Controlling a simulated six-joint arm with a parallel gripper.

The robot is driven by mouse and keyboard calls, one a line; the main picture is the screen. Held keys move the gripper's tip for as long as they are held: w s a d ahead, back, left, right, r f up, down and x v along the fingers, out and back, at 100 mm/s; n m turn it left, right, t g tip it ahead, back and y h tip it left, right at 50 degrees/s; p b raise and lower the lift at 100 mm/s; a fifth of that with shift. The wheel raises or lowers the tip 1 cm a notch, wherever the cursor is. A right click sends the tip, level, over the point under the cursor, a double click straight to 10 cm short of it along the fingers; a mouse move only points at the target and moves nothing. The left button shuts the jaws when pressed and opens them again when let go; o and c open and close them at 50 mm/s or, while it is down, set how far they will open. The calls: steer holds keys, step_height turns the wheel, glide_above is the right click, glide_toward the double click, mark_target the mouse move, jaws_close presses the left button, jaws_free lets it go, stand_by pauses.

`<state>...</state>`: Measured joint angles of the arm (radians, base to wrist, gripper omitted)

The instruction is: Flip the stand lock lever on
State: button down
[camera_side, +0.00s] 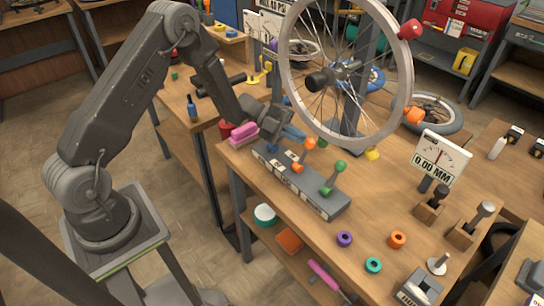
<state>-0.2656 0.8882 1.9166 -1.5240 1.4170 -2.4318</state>
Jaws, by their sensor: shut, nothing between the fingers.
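A grey lever box (335,209) lies along the front left of the workbench, with several levers on its top. A lever with an orange knob (309,142) stands up near its middle. A lever with a green knob (340,164) stands up toward its near right end. A blue part (272,148) shows low at the far left end, partly covered by my gripper. The small white labels are too small to read, so I cannot tell which lever is the stand lock. My gripper (292,132) is shut and empty above the left end of the box, just left of the orange knob.
A spoked wheel (403,90) in a stand rises close behind my gripper. A dial gauge (440,158) reading 0.00 MM stands to the right. Purple (344,239), orange (397,240) and teal (373,265) rings lie in front. A pink block (243,133) is left of the box.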

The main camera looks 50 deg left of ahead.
stand_by(0.4)
steer(key=s+d+r+v, duration=0.1)
steer(key=s+r+v, duration=0.1)
steer(key=v, duration=1.1)
steer(key=s+d+r+m+g+y, duration=0.5)
steer(key=s+d+r+m+y, duration=0.35)
steer(key=m, duration=1.05)
steer(key=s+d+r+m+t+y, duration=0.1)
steer(key=s+r+m+t+y, duration=0.2)
steer(key=m, duration=1)
steer(key=s+d+r+m+t+y, duration=0.2)
steer(key=s+r+m+t+y, duration=0.1)
steer(key=s+m, duration=0.7)
steer(key=r+m+y, duration=0.1)
steer(key=m, duration=0.2)
